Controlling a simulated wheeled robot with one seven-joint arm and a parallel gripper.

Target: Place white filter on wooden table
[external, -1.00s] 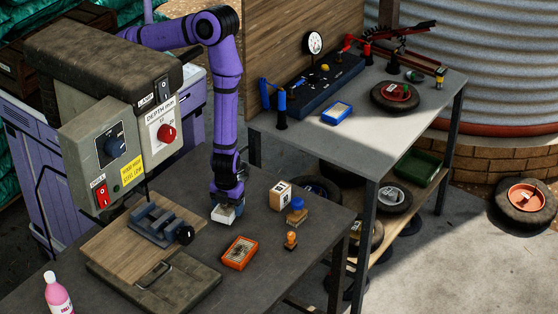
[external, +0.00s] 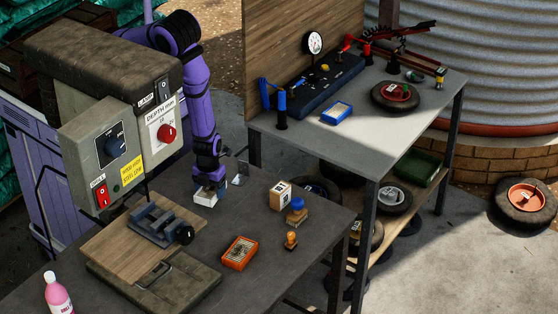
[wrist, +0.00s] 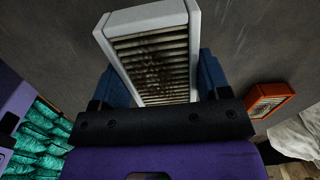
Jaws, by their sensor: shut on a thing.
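The white filter (wrist: 152,20) has a white frame and dirty, slatted cream media. It fills the middle of the wrist view. My gripper (wrist: 155,78) is shut on it, with a blue finger on each side. In the external view, my gripper (external: 208,185) holds the filter (external: 205,199) low over the dark table (external: 205,235); I cannot tell whether it touches the top. A wooden board (external: 112,238) forms the bed of the drill press, left of and nearer than the filter.
A grey vise (external: 156,224) sits on the wooden board, beneath the drill press head (external: 115,135). An orange box (external: 240,252), a wooden block (external: 280,195) and stamps (external: 297,211) stand to the right. A small clear object (external: 240,173) is behind my gripper. A pink bottle (external: 58,293) is front left.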

